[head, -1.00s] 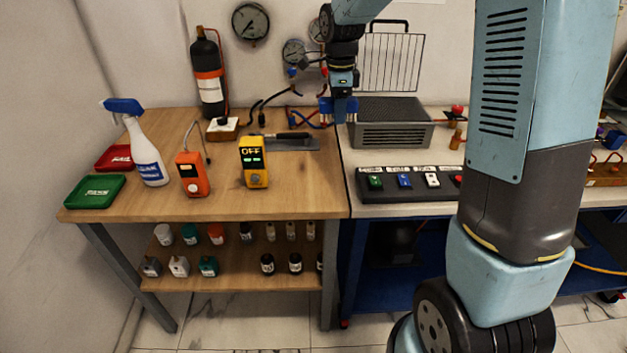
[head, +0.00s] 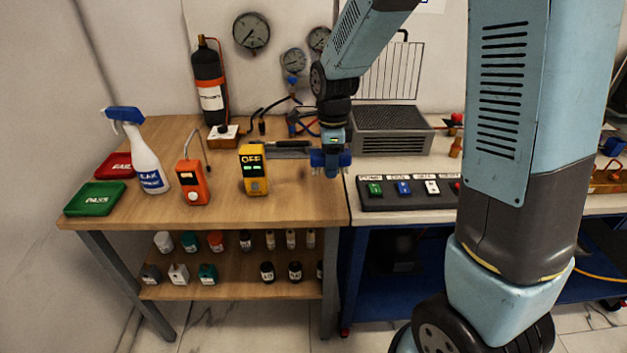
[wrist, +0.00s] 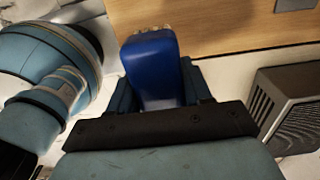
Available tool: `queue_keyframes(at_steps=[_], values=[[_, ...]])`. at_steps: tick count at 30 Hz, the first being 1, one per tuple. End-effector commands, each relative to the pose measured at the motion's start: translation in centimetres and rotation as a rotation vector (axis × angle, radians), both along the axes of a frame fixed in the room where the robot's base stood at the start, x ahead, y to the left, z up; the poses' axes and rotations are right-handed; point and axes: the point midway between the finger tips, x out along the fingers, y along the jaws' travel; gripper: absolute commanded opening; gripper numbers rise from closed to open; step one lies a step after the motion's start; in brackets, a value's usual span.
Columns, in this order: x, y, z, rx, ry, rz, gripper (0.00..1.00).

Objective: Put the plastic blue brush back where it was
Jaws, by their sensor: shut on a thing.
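My gripper (head: 330,164) is shut on the blue brush (wrist: 152,72), seen as a smooth blue body between the fingers in the wrist view. Pale tufts show at its far end, at the top of that view. In the head view my gripper hangs pointing down near the right end of the wooden bench (head: 290,205), and the brush is hard to tell from the blue fingers there. I cannot tell its height above the bench.
A grey flat piece with a dark item (head: 288,149) lies left of my gripper. A yellow meter (head: 254,172), an orange meter (head: 193,183) and a spray bottle (head: 148,165) stand further left. A grey vented box (head: 390,140) and button panel (head: 405,190) are to the right.

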Motion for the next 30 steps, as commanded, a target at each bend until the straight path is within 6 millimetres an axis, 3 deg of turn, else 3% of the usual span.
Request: queue_keyframes(at_steps=[13,22,30], values=[[4.0,3.6,-5.4,-0.001,0.002,0.0,0.2],[4.8,4.3,-6.7,-0.001,0.001,-0.001,0.2],[4.9,4.3,-9.7,0.0,0.001,-0.002,0.2]])
